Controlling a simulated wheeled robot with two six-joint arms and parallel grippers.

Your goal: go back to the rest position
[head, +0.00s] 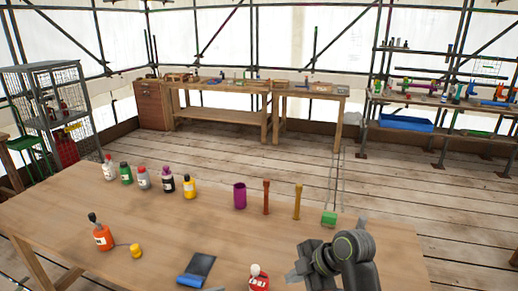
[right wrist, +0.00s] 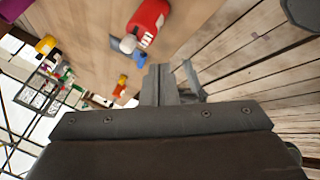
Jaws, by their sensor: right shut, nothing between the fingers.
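My right gripper (head: 294,276) is low over the front right of the wooden table (head: 150,225), its arm folded behind it. Its fingers are shut together with nothing between them, as the right wrist view (right wrist: 160,84) shows. A red bottle with a white top (head: 259,279) stands just left of it, apart from the fingers. The same red bottle (right wrist: 147,22) shows at the top of the right wrist view. My left gripper is not in view.
A blue-handled scraper (head: 196,270), an orange bottle (head: 101,234) and a yellow piece (head: 135,250) are on the table's near side.

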